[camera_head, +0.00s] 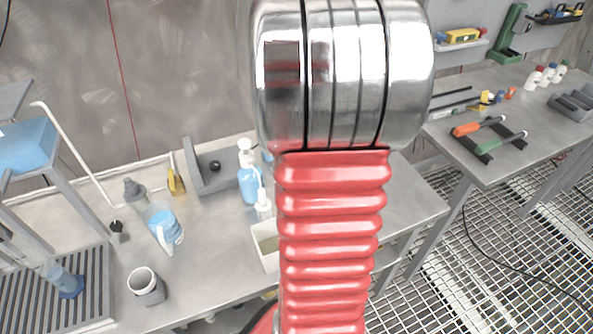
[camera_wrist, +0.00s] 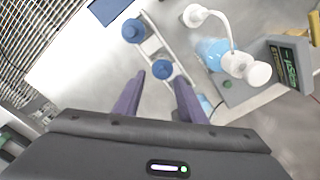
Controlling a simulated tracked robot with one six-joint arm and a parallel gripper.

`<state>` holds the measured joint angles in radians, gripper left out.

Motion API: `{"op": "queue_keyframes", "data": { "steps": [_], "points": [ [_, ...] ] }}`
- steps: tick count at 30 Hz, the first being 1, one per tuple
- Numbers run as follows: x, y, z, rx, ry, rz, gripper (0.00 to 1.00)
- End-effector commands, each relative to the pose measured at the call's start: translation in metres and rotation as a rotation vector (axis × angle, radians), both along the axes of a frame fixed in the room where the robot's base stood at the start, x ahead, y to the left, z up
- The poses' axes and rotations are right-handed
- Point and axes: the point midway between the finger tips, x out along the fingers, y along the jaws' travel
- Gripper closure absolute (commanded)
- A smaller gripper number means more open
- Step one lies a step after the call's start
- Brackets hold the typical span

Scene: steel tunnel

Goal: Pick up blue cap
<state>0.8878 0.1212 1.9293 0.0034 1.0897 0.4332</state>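Two round blue caps show in the wrist view. One blue cap (camera_wrist: 164,69) lies just ahead of and between my fingertips. The other blue cap (camera_wrist: 134,30) is farther up and to the left. Both sit along a pale narrow rack (camera_wrist: 152,45). My gripper (camera_wrist: 161,77) has its two purple fingers spread apart, one on each side of the nearer cap's line. I cannot tell the height gap between fingers and cap. In the head view my arm covers the middle, and neither the gripper nor these caps can be made out.
A pump bottle with blue liquid (camera_wrist: 212,52) and a grey device with a green display (camera_wrist: 288,66) stand right of the rack. In the head view, a white cup (camera_head: 143,281), a blue-liquid jug (camera_head: 163,226) and a white bin (camera_head: 266,246) stand on the bench.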

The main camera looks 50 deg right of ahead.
Motion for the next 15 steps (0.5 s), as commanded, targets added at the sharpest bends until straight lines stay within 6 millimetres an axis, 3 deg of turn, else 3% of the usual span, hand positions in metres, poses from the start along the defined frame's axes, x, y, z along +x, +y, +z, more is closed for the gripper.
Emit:
{"op": "queue_keyframes", "data": {
  "steps": [8,15],
  "points": [
    [0.001,0.0,-0.008,0.002,0.001,0.0,0.63],
    [0.007,-0.003,-0.038,0.003,0.002,0.0,0.63]
  ]
}}
